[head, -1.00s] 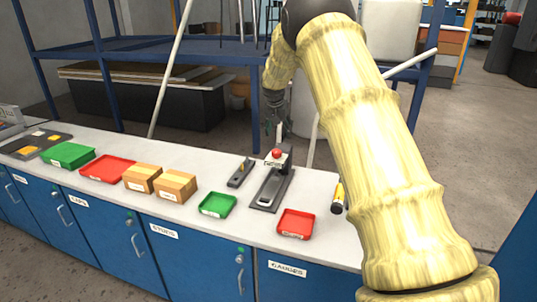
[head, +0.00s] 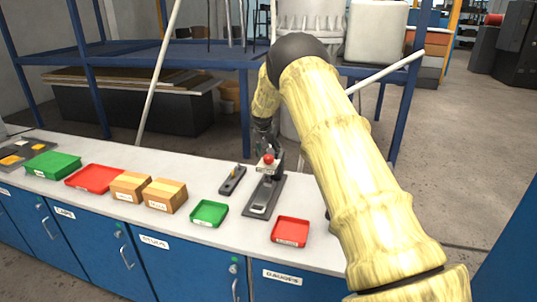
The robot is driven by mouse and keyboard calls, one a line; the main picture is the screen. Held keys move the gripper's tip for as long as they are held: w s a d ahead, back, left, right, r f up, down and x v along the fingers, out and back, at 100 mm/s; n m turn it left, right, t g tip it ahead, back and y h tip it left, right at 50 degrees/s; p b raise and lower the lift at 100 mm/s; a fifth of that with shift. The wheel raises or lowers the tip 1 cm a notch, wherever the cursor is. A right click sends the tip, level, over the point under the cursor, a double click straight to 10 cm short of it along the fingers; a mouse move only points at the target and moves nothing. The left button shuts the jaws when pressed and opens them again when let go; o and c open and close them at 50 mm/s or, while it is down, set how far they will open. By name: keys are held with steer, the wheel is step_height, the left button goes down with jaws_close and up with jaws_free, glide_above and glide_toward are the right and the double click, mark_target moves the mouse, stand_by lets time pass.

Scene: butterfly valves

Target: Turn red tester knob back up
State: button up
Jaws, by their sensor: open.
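The red tester knob (head: 268,158) sits on top of the head of a small grey tester (head: 262,197) on the bench. My gripper (head: 266,146) is open and just above and behind the knob, very close to it. It is small and dark in this view, so I cannot tell whether its fingers touch the knob. The knob's exact height on the tester is also too small to judge.
A dark fixture (head: 232,181) stands left of the tester. A green tray (head: 209,213) and a red tray (head: 290,232) lie in front of it on the white bench (head: 130,222). Cardboard boxes (head: 165,196) stand farther left. A blue rack (head: 200,62) rises behind.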

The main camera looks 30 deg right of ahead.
mark_target(268, 157)
steer(key=p+x, duration=0.1)
steer(key=x, duration=0.1)
steer(key=shift+w+f, duration=0.15)
steer(key=shift+f, duration=0.1)
steer(key=shift+w+d+f, duration=0.1)
steer(key=shift+d+f, duration=0.2)
steer(key=shift+f, duration=0.2)
steer(key=shift+a, duration=0.1)
steer(key=c, duration=1)
